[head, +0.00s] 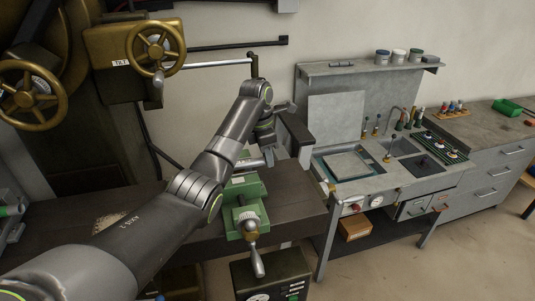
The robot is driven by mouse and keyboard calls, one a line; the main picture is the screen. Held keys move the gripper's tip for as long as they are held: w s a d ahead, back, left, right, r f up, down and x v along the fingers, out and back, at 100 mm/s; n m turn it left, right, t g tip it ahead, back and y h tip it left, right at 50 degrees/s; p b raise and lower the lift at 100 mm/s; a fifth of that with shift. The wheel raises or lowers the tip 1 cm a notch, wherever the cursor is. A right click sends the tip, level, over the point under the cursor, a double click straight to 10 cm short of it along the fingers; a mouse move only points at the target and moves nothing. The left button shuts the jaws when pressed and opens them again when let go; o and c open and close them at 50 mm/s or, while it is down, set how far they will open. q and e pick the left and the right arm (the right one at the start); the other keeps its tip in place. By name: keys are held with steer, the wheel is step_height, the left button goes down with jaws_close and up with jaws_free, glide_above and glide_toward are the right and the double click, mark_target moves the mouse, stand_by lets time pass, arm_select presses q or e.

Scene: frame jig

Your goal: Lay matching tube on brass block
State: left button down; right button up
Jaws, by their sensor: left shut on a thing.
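My left arm comes in from the lower left and reaches over the green vise (246,190) on the dark bench. My left gripper (304,158) points down at the bench's far right end, beyond the vise. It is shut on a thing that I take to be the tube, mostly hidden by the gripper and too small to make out. A pale grey round piece (267,155) shows behind the vise, partly covered by my arm. My right gripper is not in view.
A grey sink bench (400,185) with a raised back shelf stands right of the dark bench (300,205). Brass handwheels (155,48) on a large machine are at the upper left. The vise handle (257,262) sticks out in front. Open floor lies at the lower right.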

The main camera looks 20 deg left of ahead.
arm_select(q)
steer(key=shift+f, duration=0.4)
stand_by(0.4)
steer(key=c, duration=1.1)
jaws_free()
steer(key=shift+c, duration=0.2)
steer(key=shift+r, duration=4.55)
steer(key=shift+f, duration=0.1)
